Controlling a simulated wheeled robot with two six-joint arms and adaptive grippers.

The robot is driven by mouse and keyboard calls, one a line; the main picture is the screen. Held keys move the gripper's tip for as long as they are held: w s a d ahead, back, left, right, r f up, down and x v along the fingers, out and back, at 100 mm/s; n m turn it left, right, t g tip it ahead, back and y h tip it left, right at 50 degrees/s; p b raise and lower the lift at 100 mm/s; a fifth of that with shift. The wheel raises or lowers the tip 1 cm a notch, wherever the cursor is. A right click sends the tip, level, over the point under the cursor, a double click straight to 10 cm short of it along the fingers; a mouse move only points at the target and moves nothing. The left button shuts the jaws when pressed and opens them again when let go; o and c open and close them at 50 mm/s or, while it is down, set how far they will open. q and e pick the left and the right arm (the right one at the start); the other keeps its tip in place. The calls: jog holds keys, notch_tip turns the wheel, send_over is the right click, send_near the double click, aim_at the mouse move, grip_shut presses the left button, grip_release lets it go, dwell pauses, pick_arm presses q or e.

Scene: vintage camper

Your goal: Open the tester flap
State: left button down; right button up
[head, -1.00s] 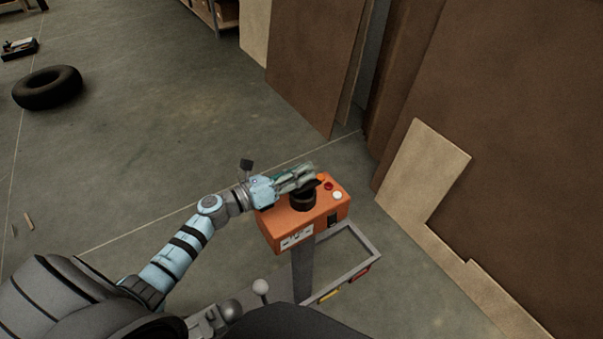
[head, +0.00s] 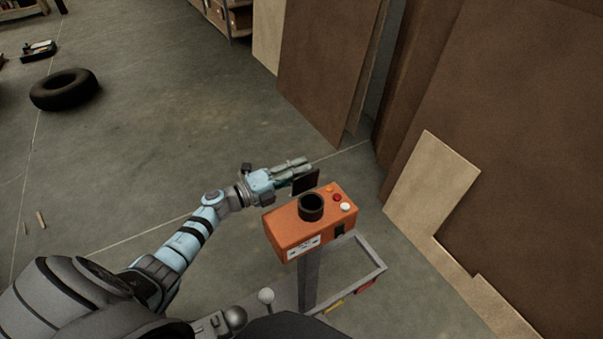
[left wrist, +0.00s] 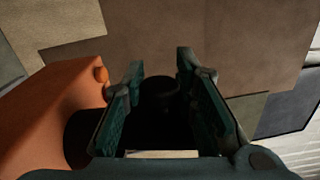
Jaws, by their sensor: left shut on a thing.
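The tester is an orange box (head: 290,240) on a grey post. Its round black socket (head: 311,206) shows open from above. The dark flap (head: 308,182) stands raised at the back of the box, clear of the socket. My left gripper (head: 299,168) is shut on the flap, behind the socket. In the left wrist view the dark flap (left wrist: 160,125) fills the space between the two fingers of the left gripper (left wrist: 162,88), and the orange box (left wrist: 45,118) is at the left. My right gripper is not in view.
Red and white buttons (head: 341,202) and a black switch (head: 339,230) are on the box. A grey frame tray (head: 365,275) is below. Brown panels (head: 325,75) lean at the back and right. A tyre (head: 64,89) lies on open floor at the left.

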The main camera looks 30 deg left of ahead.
pick_arm(q)
jog(key=shift+w+a+f+n+b, duration=0.15)
jog(key=shift+a+f+n, duration=0.1)
jog(key=shift+n, duration=0.6)
jog(key=shift+w+a+f+n+b, duration=0.1)
jog(key=shift+w+a+f+n, duration=0.15)
jog(key=shift+n, duration=0.65)
jog(key=shift+w+a+f+n+b, duration=0.1)
jog(key=shift+a+f+n, duration=0.15)
jog(key=shift+n, duration=0.6)
jog(key=shift+f, duration=0.1)
jog(key=c, duration=1.2)
grip_release()
jog(key=shift+c, duration=0.2)
jog(key=shift+s, duration=0.15)
jog(key=v, duration=1.2)
